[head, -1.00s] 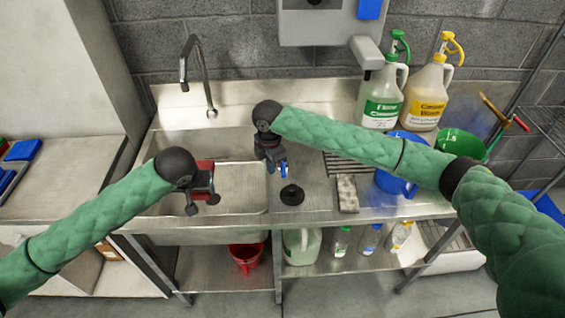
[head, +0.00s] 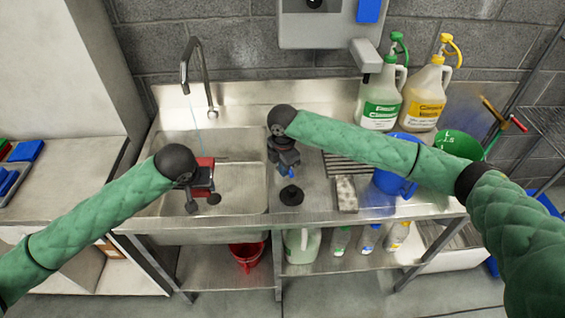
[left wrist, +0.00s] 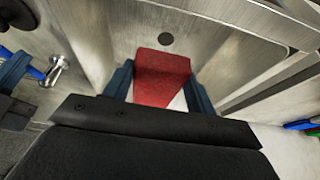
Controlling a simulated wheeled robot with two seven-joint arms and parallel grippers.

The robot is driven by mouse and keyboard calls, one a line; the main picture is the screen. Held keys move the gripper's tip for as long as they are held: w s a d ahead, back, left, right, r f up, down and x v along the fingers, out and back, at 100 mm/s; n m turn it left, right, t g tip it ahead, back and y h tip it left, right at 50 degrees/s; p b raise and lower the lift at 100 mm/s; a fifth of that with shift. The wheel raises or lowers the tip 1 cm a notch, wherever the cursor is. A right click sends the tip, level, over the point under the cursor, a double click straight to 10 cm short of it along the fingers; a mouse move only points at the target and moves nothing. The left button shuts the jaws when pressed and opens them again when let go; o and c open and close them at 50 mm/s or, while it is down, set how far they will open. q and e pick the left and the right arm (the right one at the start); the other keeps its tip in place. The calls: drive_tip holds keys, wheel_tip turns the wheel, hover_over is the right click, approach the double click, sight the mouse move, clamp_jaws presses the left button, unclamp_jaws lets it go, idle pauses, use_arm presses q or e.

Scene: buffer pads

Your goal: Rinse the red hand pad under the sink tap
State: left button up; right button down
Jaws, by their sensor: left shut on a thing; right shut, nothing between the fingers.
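The red hand pad (head: 206,163) is held between the fingers of my left gripper (head: 203,191), over the front of the sink basin (head: 240,182). In the left wrist view the red pad (left wrist: 162,78) sits between the two dark blue fingers. The tap (head: 190,65) arches over the back left of the basin, and a thin stream of water (head: 198,125) falls from its spout. The pad is in front of the stream and appears apart from it. My right gripper (head: 289,170) is shut and empty, with a small blue part at its tips, just behind a black knob (head: 291,195) on the counter.
A grey sponge-like block (head: 346,195) and a blue jug (head: 396,180) stand right of the knob. Green-labelled (head: 380,105) and yellow-labelled (head: 425,100) bottles stand behind. A red bucket (head: 247,255) is on the shelf below. The basin's middle is free.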

use_arm(q)
drive_tip(key=shift+r, duration=0.2)
use_arm(e)
drive_tip(key=shift+d, duration=0.5)
use_arm(q)
drive_tip(key=shift+r+p, duration=0.4)
drive_tip(key=shift+p, duration=0.05)
use_arm(e)
drive_tip(key=shift+w+d, duration=0.25)
drive_tip(key=shift+d, duration=0.85)
drive_tip(key=shift+w, duration=0.1)
